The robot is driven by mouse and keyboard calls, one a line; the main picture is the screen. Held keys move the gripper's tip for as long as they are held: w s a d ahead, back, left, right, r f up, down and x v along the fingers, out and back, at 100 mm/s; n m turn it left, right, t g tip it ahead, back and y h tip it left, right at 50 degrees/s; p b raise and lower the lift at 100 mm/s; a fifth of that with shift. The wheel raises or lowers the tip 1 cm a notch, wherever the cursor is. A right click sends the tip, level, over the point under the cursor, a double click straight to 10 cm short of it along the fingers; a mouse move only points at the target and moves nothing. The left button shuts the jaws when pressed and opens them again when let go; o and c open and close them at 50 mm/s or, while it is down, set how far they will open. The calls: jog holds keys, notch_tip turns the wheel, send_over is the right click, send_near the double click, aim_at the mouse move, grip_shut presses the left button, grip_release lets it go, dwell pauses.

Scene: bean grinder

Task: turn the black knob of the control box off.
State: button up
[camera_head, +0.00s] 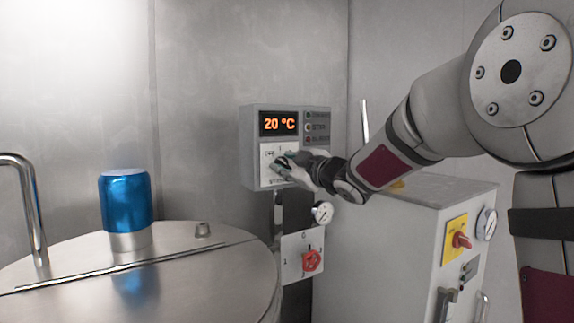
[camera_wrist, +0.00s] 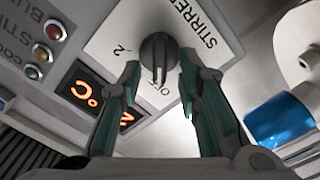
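The control box (camera_head: 247,150) is a grey box on the metal wall with an orange display reading 20 °C. Its black knob (camera_wrist: 158,52) sits on a white label plate (camera_wrist: 110,42) marked OFF, 2 and STIRRER in the wrist view. My gripper (camera_head: 283,165) is at the plate in the head view and covers most of the knob there. In the wrist view, my gripper's two fingers (camera_wrist: 160,72) are apart, one on each side of the knob's lower part. A gap shows on both sides, so I see no clear contact.
A steel vessel (camera_head: 190,270) with a blue cylinder (camera_head: 127,203) stands at left. Below the box are a gauge (camera_head: 322,213) and a red switch (camera_head: 312,261). A grey cabinet (camera_head: 390,240) with a red-yellow switch (camera_head: 460,240) stands at right.

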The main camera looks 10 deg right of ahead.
jog(key=v, duration=1.2)
